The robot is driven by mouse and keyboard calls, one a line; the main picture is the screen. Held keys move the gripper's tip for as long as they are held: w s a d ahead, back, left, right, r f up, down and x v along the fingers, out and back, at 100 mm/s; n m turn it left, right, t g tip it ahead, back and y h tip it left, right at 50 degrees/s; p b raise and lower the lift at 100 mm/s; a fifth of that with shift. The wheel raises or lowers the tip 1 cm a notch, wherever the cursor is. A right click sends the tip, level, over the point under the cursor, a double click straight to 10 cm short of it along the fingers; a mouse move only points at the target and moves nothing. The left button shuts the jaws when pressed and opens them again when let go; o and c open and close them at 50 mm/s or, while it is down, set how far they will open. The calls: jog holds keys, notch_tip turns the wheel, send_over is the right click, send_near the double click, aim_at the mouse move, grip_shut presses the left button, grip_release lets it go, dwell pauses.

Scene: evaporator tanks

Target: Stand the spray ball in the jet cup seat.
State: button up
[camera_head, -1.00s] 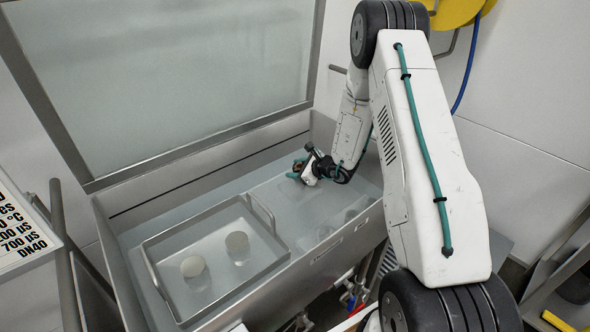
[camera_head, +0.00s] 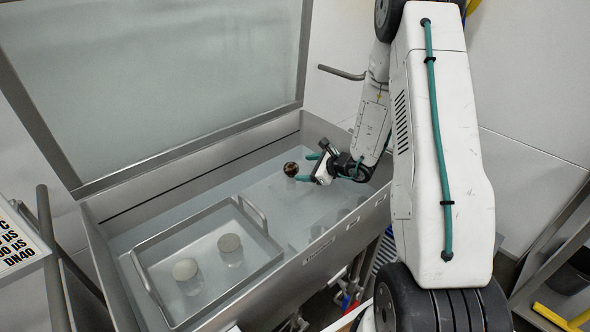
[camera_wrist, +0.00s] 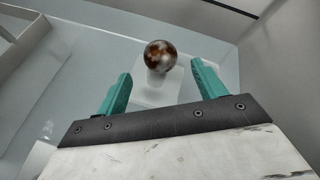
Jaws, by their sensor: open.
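The spray ball (camera_head: 291,169) is a small brown, mottled, shiny ball in the tank, to the left of my gripper in the head view. In the wrist view the ball (camera_wrist: 160,56) sits on top of a pale, translucent support (camera_wrist: 158,90), ahead of my fingertips and between their lines. My gripper (camera_head: 309,169) is open, its teal fingers pointing at the ball; in the wrist view the gripper (camera_wrist: 162,78) holds nothing. Whether the support is the jet cup seat I cannot tell.
A metal tray (camera_head: 150,285) with a raised handle lies in the tank at the left. It holds two pale round-topped pieces (camera_head: 186,269) and (camera_head: 229,243). The steel tank rim (camera_head: 345,222) runs around it, and a raised lid (camera_head: 150,80) stands behind.

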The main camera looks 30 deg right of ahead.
jog(key=s+a+r+n+g+y, duration=0.35)
jog(key=s+a+r+n, duration=0.3)
jog(key=a+r, duration=0.4)
jog(key=s+a+r+n+g+y, duration=0.2)
jog(key=s+a+r+n+g, duration=0.3)
jog(key=a+r+n, duration=0.5)
jog(key=s+a+r+n+g+h, duration=0.1)
jog(key=s+r+n, duration=0.15)
jog(key=s, duration=0.35)
jog(key=s+a+r+n+g+h, duration=0.1)
jog(key=s+r+n+h, duration=0.15)
jog(key=s, duration=0.45)
jog(key=s+d+r+n+h, duration=0.1)
jog(key=s+d+n+h, duration=0.1)
jog(key=s, duration=0.4)
jog(key=s+d+r+n+h, duration=0.2)
jog(key=s+d+n+h, duration=0.1)
jog(key=s, duration=0.3)
jog(key=shift+d+n+h, duration=0.35)
jog(key=shift+h, duration=0.45)
jog(key=shift+t, duration=0.25)
